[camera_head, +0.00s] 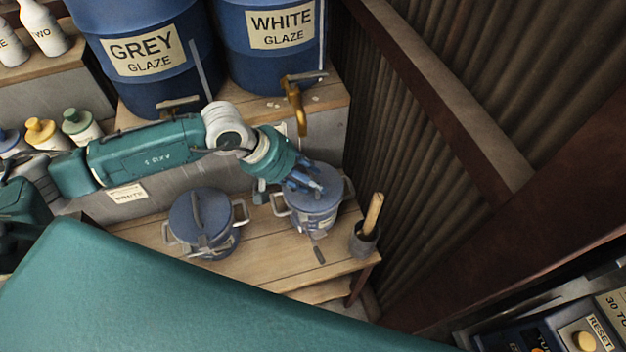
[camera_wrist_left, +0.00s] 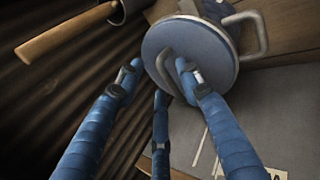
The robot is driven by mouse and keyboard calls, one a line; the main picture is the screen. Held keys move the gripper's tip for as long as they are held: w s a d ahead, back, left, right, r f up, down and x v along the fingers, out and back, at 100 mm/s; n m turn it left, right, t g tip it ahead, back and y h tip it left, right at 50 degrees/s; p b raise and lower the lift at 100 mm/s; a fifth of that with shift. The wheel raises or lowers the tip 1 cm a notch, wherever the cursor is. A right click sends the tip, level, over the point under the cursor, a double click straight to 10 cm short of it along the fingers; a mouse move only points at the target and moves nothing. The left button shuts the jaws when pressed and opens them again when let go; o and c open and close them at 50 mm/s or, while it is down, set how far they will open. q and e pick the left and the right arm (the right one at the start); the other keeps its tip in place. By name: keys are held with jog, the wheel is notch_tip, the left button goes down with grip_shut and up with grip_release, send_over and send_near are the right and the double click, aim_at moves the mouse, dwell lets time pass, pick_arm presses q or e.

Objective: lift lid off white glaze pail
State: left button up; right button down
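The right blue-grey lidded pail (camera_head: 313,222) stands on the wooden bench, below the drum marked WHITE GLAZE. Its front label is too small to read. Its round lid (camera_wrist_left: 205,42) is on it in the left wrist view, with a curved grey handle (camera_wrist_left: 164,74). My left gripper (camera_head: 303,184) is over this lid. In the left wrist view its blue fingers (camera_wrist_left: 158,72) are spread apart near the handle, one overlapping the lid; contact is unclear. A second lidded pail (camera_head: 188,222) stands to the left. My right gripper is out of view.
A brass tap (camera_head: 295,104) hangs from the WHITE GLAZE drum (camera_head: 262,62), just above my left wrist. A dark cup with a wooden-handled tool (camera_head: 373,214) stands right of the pail. A corrugated wall (camera_head: 400,130) closes the right side. Bench boards between the pails are clear.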

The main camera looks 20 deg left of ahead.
pick_arm(q)
jog(key=shift+x, duration=1.1)
grip_shut()
